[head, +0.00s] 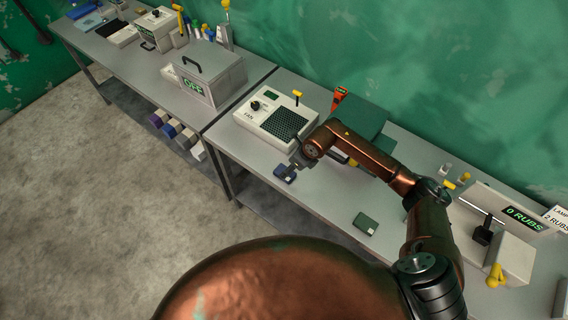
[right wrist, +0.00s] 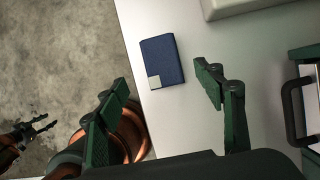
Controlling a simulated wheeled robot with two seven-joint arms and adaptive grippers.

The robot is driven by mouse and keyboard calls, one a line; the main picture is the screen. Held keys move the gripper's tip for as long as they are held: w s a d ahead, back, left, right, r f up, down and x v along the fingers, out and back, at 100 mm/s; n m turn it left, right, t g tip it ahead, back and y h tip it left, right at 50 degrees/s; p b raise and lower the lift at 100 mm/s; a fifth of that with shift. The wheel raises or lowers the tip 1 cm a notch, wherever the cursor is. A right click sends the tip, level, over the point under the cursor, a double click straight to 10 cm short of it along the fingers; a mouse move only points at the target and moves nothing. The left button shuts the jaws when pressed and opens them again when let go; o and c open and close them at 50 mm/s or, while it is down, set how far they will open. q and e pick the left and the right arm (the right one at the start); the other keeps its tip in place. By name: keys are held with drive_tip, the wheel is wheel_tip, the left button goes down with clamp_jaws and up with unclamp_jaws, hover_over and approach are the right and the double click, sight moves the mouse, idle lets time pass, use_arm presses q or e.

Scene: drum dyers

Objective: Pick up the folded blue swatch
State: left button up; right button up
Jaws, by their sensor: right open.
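The folded blue swatch (right wrist: 162,61) is a dark navy pad with a pale square at one corner. In the right wrist view it lies flat on the grey bench, just beyond and between the two green fingers of my right gripper (right wrist: 163,76). The right gripper is open and empty. In the head view the swatch (head: 284,173) sits near the bench's front edge, partly hidden under my right gripper (head: 295,166). My left gripper (right wrist: 49,122) shows at the left of the right wrist view, away from the bench, with its fingers apart.
A white FAN unit (head: 277,117) stands just behind the swatch. A green box (head: 361,120) with a dark handle is to the right. A dark green swatch (head: 366,223) lies further right. The rub tester (head: 497,244) stands at the far right. Bench space around the swatch is clear.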

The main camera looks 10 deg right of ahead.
drive_tip(key=shift+w+a+f, duration=0.4)
drive_tip(key=shift+w+f, duration=0.15)
drive_tip(key=shift+f, duration=0.25)
drive_tip(key=shift+s+f+p, duration=0.1)
drive_tip(key=shift+f+p, duration=0.35)
drive_tip(key=shift+f, duration=0.1)
drive_tip(key=x, duration=0.1)
drive_tip(key=p+x, duration=0.1)
drive_tip(key=shift+d+f, duration=0.2)
drive_tip(key=shift+f, duration=0.15)
drive_tip(key=shift+x, duration=1)
drive_tip(key=c, duration=1.1)
use_arm(q)
drive_tip(key=s+r, duration=0.2)
drive_tip(key=shift+s+a, duration=0.1)
drive_tip(key=shift+s, duration=0.3)
use_arm(e)
drive_tip(key=shift+c, duration=0.5)
